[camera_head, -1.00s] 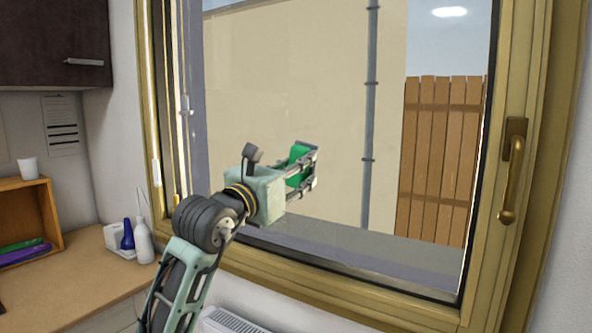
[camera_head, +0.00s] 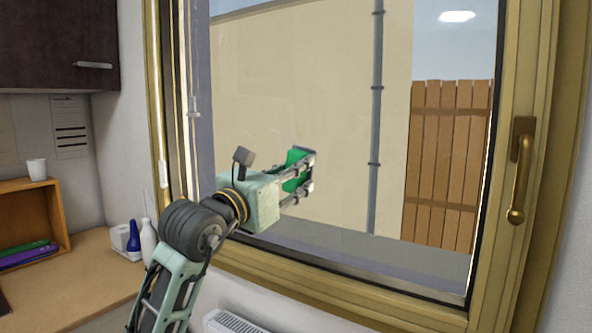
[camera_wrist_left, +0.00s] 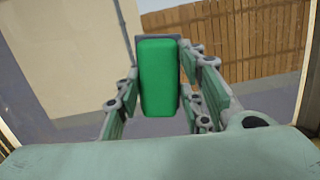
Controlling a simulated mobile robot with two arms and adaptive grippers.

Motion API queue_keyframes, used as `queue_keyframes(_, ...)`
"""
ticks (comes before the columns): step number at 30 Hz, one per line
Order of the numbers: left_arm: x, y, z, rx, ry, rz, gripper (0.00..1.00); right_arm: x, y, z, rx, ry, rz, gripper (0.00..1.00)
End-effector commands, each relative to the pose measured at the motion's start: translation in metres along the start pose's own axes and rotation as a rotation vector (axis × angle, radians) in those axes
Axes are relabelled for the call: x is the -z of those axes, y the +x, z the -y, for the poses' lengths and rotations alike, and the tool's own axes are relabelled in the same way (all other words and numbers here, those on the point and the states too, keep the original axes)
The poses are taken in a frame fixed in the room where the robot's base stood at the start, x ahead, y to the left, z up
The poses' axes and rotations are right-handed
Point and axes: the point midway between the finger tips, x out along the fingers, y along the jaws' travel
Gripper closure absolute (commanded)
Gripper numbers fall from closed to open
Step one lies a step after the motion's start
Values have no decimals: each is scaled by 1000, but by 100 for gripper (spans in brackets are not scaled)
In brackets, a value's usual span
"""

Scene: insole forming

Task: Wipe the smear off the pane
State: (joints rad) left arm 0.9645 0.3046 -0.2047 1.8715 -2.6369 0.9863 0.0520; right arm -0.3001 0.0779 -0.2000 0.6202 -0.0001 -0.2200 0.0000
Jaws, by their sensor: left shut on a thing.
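My left gripper (camera_head: 300,174) is shut on a green block-shaped wiper (camera_head: 293,183) in front of the window pane (camera_head: 300,80). In the left wrist view the green wiper (camera_wrist_left: 159,78) sits between the fingers, with a dark grey edge at its far end. I cannot tell whether that edge touches the glass. No smear stands out clearly on the pane; part of the glass is hidden behind the gripper. My right gripper is not in view.
A yellow-brown frame with a handle (camera_head: 520,170) surrounds the pane. At left, a counter (camera_head: 90,275) holds a white bottle (camera_head: 148,242), a blue bottle (camera_head: 133,237) and a wooden box (camera_head: 62,212). A radiator (camera_head: 232,322) is below the window.

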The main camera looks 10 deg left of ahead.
Motion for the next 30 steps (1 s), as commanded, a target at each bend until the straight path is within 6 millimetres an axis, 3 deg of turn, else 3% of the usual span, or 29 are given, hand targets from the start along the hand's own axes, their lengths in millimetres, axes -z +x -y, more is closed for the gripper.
queue_keyframes(6,41,5,-56,7,6,-17,93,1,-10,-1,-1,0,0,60)
queue_keyframes(12,59,2,-91,-2,-4,-4,93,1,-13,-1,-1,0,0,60)
queue_keyframes(17,62,8,-97,-4,-7,1,93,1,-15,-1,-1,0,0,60)
queue_keyframes(30,68,50,-97,-4,-7,0,93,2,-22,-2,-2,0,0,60)
